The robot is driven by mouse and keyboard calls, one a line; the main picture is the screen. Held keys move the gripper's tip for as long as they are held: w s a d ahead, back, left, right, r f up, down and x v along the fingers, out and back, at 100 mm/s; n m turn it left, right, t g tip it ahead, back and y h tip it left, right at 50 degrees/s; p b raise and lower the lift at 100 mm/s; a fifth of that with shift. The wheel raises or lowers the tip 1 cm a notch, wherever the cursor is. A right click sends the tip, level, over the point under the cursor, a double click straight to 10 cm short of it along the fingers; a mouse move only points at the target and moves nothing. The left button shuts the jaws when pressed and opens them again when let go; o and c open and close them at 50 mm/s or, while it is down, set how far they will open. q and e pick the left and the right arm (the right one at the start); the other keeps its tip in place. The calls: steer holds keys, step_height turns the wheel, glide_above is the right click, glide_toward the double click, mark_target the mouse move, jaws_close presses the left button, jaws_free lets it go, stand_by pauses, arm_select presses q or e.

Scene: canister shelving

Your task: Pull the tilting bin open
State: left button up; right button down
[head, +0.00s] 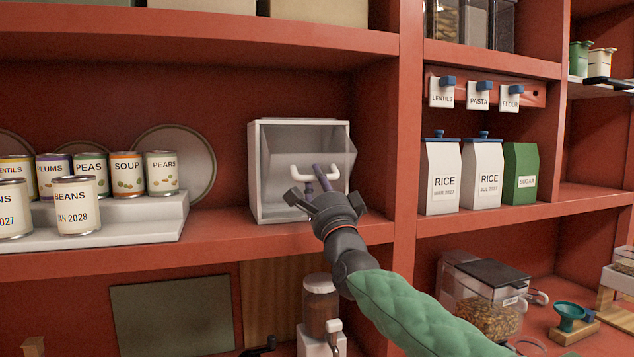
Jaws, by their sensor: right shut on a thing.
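The tilting bin (268,210) stands on the red middle shelf. It has a white frame, a clear front and a white bar handle (300,177). My left gripper is not in view.
Several labelled cans (90,171) stand on a white stepped riser (105,239) to the left. A red upright divider (407,130) is right of the bin, with rice cartons (441,170) beyond it. A dispenser (318,300) stands below. Shelf space beside the bin is clear.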

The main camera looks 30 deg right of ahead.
steer(key=c, duration=1)
jaws_free()
steer(key=shift+w+f+y, duration=0.15)
steer(key=shift+y, duration=0.15)
steer(key=shift+c, duration=0.2)
steer(key=shift+s+a+f, duration=0.1)
steer(key=shift+s+f, duration=0.05)
steer(key=shift+s, duration=0.35)
steer(key=v, duration=1.1)
steer(key=shift+w+f, duration=0.1)
